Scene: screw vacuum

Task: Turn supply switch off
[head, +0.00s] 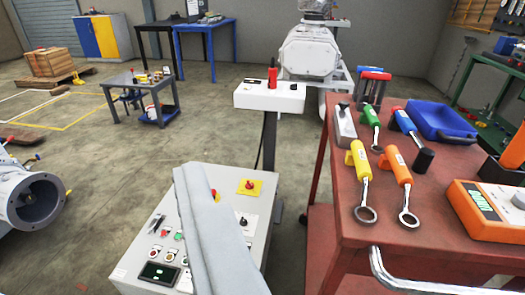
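A light grey control panel (150,222) stands at the bottom centre, its sloped face towards me. A red rotary switch on a yellow plate (249,187) sits at its upper right. A black knob (243,221) is below it. Another red and yellow control (214,195) is partly hidden. I see no readable label that tells which is the supply switch. My gripper (195,172) shows as a long pale grey shape reaching up across the panel and covering its middle. Its fingers cannot be told apart, and I see nothing held in it.
A red table (440,185) at right holds yellow and orange ring tools, a blue tray (442,120) and an orange meter (485,212). A white box with a red handle (272,78) stands on a post behind the panel. Open floor (110,150) lies to the left.

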